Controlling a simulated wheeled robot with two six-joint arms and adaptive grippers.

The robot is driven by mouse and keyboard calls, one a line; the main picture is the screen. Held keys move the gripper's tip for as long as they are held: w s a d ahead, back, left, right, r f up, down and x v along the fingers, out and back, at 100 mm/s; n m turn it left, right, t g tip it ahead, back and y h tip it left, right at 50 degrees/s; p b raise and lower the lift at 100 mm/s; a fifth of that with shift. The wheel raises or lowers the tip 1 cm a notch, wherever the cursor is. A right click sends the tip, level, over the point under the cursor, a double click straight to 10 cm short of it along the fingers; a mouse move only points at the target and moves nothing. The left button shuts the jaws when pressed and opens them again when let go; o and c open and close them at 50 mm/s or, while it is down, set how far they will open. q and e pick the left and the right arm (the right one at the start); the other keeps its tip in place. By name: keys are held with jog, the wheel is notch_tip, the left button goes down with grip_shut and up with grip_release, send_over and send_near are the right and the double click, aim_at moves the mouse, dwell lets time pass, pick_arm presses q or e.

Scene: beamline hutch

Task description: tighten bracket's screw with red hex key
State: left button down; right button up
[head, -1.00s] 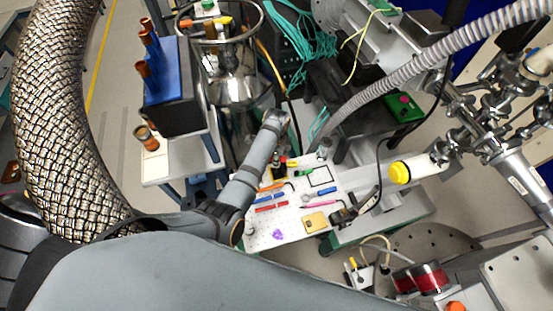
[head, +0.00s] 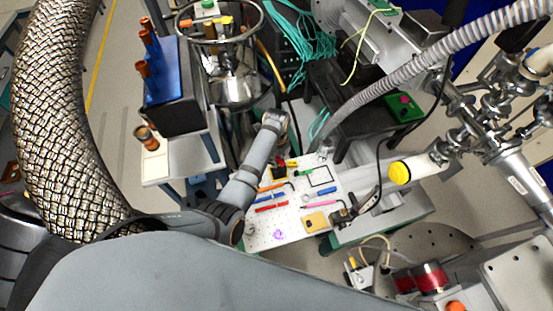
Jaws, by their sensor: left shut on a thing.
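My left arm reaches down over the white perforated board (head: 295,230). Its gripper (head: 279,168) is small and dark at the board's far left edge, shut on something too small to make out. Small red and yellow parts show right beside the fingers. A red bar-shaped tool (head: 270,208), like a hex key handle, lies on the board's left side. An orange tool (head: 274,187) and a blue tool (head: 271,197) lie just above it. I cannot make out the bracket or its screw for certain. My right gripper is not in view.
A pink tool (head: 315,203), another blue tool (head: 327,191), a green piece (head: 303,172) and a tan box (head: 315,222) lie on the board. A grey corrugated hose (head: 400,75) and a yellow-capped tube (head: 400,172) stand right of it. A blue-topped box (head: 165,75) is at left.

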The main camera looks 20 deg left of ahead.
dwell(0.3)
pick_arm(q)
jog(key=m, duration=0.3)
jog(key=shift+r, duration=0.1)
dwell(0.3)
jog(key=shift+r, duration=1.9)
